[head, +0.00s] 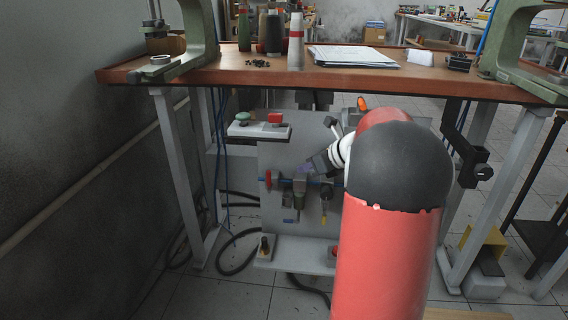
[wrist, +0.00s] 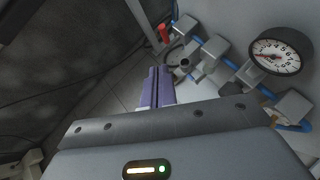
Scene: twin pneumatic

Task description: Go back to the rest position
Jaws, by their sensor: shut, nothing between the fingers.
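My gripper (wrist: 156,75) shows in the wrist view as two purple fingers pressed together, with nothing between them. My red and black arm covers the panel's right part. In the wrist view, grey valve blocks joined by blue tubing (wrist: 212,50) lie just right of the fingers, and a round pressure gauge (wrist: 278,52) sits further right. I cannot tell whether the fingers touch the fittings.
A control box with a green and a red button (head: 275,118) is at the panel's upper left. Black hoses (head: 235,255) lie on the floor. Open tiled floor is in front.

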